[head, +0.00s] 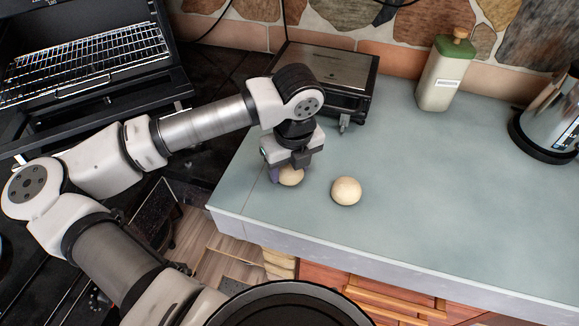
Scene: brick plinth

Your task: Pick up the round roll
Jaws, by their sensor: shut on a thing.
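Two pale, round rolls are on the grey-green countertop (450,190). One roll (291,176) is under my gripper (288,172), near the counter's left front edge, and its upper part is hidden by the gripper. My gripper points down and is shut on this roll. I cannot tell whether the roll touches the counter. The other roll (346,191) sits free on the counter a little to the right, apart from the gripper.
A black and silver appliance (325,75) stands behind my gripper. A green-and-cream bottle (444,75) stands at the back, and a metal kettle (553,120) at the far right. An open oven with a rack (85,60) is at left. The counter's middle is clear.

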